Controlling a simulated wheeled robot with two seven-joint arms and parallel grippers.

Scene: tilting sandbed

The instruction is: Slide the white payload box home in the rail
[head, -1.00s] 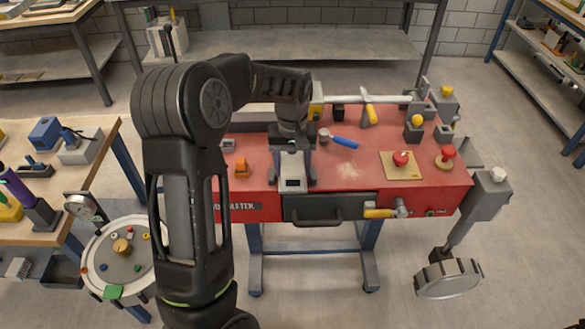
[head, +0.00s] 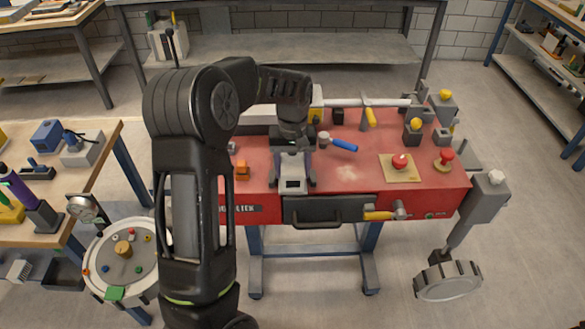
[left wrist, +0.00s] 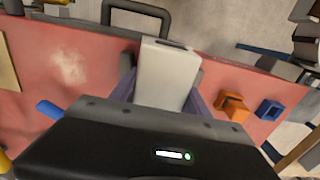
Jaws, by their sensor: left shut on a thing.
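The white payload box (head: 293,185) is on the red bench near its front edge, above the black drawer. My left gripper (head: 292,168) reaches down over it from behind. In the left wrist view the box (left wrist: 166,75) stands between the two fingers of the left gripper (left wrist: 163,92), which is shut on it. Dark side pieces show on both sides of the box. I cannot tell whether these belong to the rail, and the rail under the box is hidden. My right gripper is not in view.
An orange block (head: 242,170) sits left of the box. A blue-handled tool (head: 344,144) lies to its right, with a red button on a tan plate (head: 400,166) farther right. A pale bar (head: 368,102) spans the back.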

